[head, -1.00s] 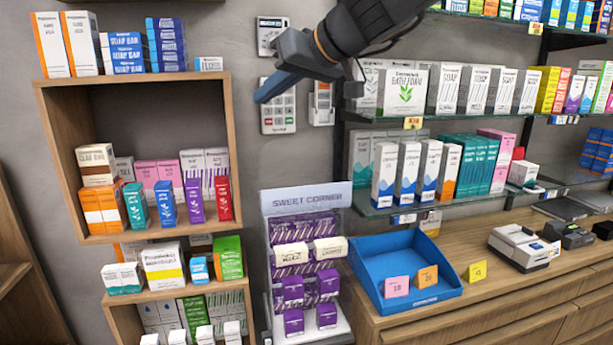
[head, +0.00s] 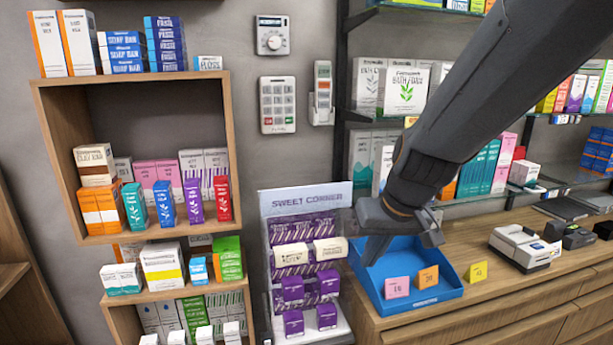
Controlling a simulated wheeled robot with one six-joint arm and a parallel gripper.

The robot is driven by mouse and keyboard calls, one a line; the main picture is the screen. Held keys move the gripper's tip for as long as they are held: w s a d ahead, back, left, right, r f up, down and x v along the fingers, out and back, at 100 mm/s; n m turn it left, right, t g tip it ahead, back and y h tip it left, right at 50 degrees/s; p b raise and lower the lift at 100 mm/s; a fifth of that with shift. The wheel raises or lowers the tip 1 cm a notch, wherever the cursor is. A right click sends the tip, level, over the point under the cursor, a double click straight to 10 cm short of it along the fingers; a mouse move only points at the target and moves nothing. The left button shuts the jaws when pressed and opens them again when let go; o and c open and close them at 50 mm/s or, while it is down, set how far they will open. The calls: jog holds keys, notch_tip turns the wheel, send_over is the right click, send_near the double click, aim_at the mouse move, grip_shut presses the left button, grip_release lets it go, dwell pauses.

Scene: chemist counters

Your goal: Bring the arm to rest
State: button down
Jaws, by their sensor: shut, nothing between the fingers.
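My arm (head: 460,110) reaches in from the upper right of the head view and slopes down to the left. My gripper (head: 368,250) is at its lower end, pointing down, shut and empty. In the picture it overlaps the back left part of the blue tray (head: 437,295) and sits just right of the sweet corner stand (head: 305,200). I cannot tell how far above the tray it is. The arm hides part of the boxes on the glass shelves.
A wooden shelf unit (head: 232,150) with many boxes stands at the left. A keypad (head: 278,104), a dial unit (head: 272,36) and a handset (head: 322,93) hang on the wall. Coloured cards stand in and beside the tray. A white device (head: 523,248) is on the wooden counter (head: 470,318).

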jog(key=s+d+f+m+g+h+b, duration=0.1)
jog(key=s+d+f+m+g+h, duration=0.1)
jog(key=s+d+f, duration=0.6)
notch_tip(320, 180, down, 12)
jog(key=s+a+g+b, duration=0.1)
jog(key=b, duration=0.8)
jog(key=shift+a, duration=0.2)
jog(key=shift+s, duration=0.1)
